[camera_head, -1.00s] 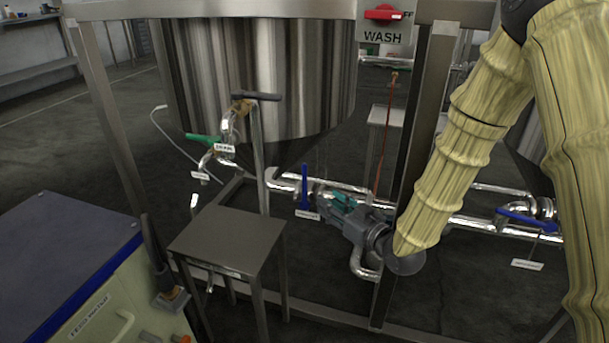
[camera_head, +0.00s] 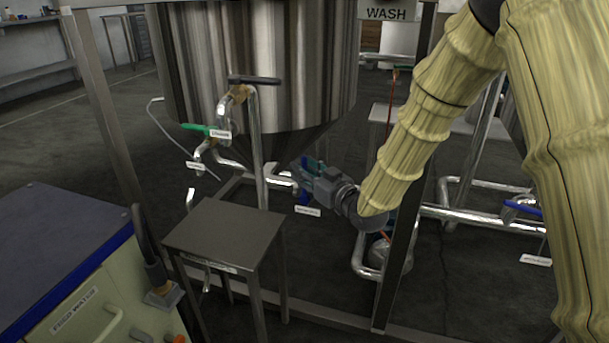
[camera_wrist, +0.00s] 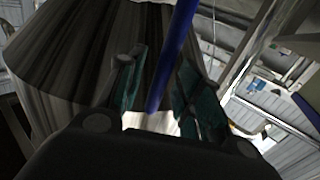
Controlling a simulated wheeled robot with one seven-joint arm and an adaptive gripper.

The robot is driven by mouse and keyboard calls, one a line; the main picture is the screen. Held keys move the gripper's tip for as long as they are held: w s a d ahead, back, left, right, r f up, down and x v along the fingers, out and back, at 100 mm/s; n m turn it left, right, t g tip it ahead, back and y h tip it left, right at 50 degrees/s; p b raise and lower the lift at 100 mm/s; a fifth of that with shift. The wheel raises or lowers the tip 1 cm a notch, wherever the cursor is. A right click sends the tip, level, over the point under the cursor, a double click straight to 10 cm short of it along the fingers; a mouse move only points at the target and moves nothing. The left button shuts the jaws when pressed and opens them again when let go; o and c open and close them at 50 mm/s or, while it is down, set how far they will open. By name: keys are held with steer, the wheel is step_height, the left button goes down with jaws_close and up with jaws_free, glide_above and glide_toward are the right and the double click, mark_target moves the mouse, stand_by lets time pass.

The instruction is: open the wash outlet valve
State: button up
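The wash outlet valve's blue lever handle (camera_head: 303,198) is on the pipe below the steel tank, mostly hidden behind my gripper (camera_head: 311,165) in the head view. In the wrist view the blue handle (camera_wrist: 174,55) runs as a long bar between the two teal fingers of my gripper (camera_wrist: 163,75). The fingers are apart, one on each side of the bar, and a gap shows beside it. I cannot tell whether either finger touches it. A white label (camera_head: 308,211) hangs below the valve, its text too small to read.
A frame post (camera_head: 408,215) stands close by my forearm. A small metal table (camera_head: 224,232) is in front at left. Green (camera_head: 195,127) and black (camera_head: 254,79) handles are left; another blue handle (camera_head: 525,208) is right.

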steer(key=shift+w+a, duration=0.15)
steer(key=shift+w, duration=0.05)
jaws_close()
steer(key=shift+a+r+p, duration=0.1)
steer(key=shift+r+p, duration=0.05)
steer(key=shift+p, duration=0.2)
